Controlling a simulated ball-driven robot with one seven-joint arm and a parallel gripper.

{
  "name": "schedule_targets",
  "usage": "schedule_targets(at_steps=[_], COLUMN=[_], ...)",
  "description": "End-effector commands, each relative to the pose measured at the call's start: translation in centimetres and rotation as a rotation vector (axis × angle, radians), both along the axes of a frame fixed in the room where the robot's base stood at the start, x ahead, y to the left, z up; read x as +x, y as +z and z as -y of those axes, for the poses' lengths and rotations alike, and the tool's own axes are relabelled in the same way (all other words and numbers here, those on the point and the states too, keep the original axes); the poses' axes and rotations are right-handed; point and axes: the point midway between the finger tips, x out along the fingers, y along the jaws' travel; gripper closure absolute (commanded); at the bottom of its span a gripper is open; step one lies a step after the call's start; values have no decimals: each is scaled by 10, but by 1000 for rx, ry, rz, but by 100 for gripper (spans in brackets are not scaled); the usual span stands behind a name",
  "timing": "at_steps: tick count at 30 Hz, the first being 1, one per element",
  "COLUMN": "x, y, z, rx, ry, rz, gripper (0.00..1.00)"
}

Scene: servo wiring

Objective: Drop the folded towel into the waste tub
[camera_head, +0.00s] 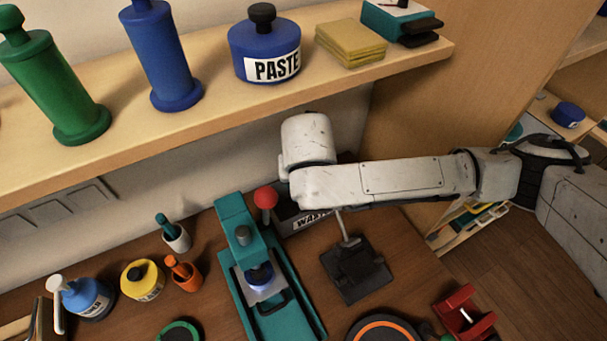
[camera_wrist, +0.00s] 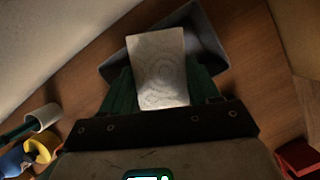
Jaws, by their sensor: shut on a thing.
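The folded towel (camera_wrist: 158,62) is a pale, flat rectangle with faint rings on its face. In the wrist view my gripper (camera_wrist: 163,88) is shut on it, with a green finger on either side. The waste tub is a dark grey open box; it shows behind and beneath the towel in the wrist view (camera_wrist: 212,42). The towel overlaps much of its opening there, and I cannot tell the height between them. In the head view the tub (camera_head: 303,221), with a partly covered "WASTE" label, is mostly hidden by my arm and the press. My gripper and the towel are hidden there.
A teal press (camera_head: 262,270) with a red-knobbed lever (camera_head: 265,198) stands beside the tub. A black stand (camera_head: 355,268) is at its front right. Above is a shelf (camera_head: 190,125) with bottles, a paste jar (camera_head: 264,50) and yellow cloths (camera_head: 350,43).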

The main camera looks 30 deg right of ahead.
Motion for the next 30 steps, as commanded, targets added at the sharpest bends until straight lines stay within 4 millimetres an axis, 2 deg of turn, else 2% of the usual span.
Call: schedule_targets(at_steps=[23, 24, 26, 30], x=[0, 0, 0, 0], y=[-12, -12, -12, -12], z=[0, 0, 0, 0], rx=[1, 1, 1, 1], ry=[-1, -1, -1, -1], rz=[1, 1, 1, 1], gripper=[68, 36, 30, 29])
